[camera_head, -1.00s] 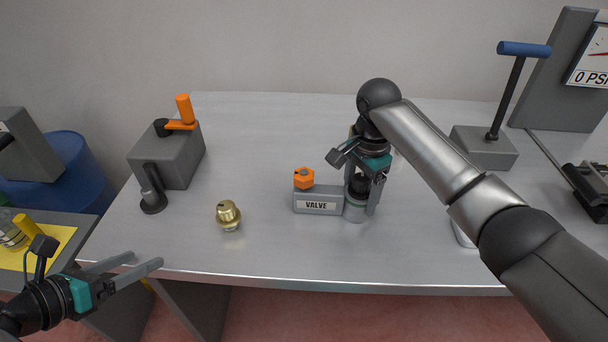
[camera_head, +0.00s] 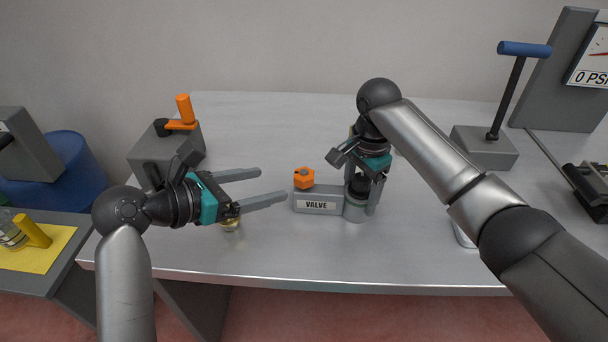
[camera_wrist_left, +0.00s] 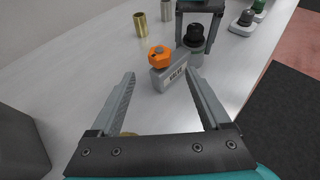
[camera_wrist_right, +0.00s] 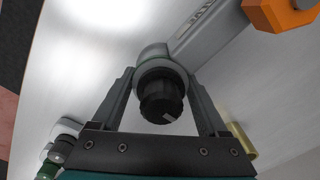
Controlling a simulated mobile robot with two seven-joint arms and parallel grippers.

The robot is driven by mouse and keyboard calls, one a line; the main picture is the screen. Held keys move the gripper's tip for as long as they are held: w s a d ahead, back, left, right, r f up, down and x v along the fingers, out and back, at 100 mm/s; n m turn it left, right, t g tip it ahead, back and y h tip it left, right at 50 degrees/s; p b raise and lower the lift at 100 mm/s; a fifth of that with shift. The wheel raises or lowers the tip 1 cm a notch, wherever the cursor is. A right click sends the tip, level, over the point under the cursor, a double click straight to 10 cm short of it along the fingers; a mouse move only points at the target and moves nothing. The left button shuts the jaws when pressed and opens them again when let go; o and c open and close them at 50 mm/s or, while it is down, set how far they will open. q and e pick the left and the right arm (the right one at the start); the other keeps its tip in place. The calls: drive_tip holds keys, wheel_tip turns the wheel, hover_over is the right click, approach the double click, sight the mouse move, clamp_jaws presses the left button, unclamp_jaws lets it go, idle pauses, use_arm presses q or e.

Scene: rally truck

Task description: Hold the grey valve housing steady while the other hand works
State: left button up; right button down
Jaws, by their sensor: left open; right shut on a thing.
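The grey valve housing (camera_head: 317,205), marked VALVE, stands on the metal table. An orange hex nut (camera_head: 304,178) sits on its left end and a round grey post with a black knob (camera_wrist_right: 160,98) is at its right end. My right gripper (camera_head: 362,208) comes down from above and is shut on that round end, one finger on each side. My left gripper (camera_head: 275,185) is open and empty, left of the housing, its fingers pointing at it. In the left wrist view the housing (camera_wrist_left: 172,76) and orange nut (camera_wrist_left: 159,56) show between and beyond the open fingers.
A brass fitting (camera_head: 230,224) stands on the table, partly hidden under my left gripper. A grey box with an orange handle (camera_head: 183,125) is at the left. A blue-handled lever on a grey block (camera_head: 484,148) and a gauge panel (camera_head: 563,75) are at the right.

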sight(297, 178)
use_arm(q)
drive_tip(key=x, duration=1.1)
drive_tip(key=shift+f, duration=0.1)
clamp_jaws()
idle(0.3)
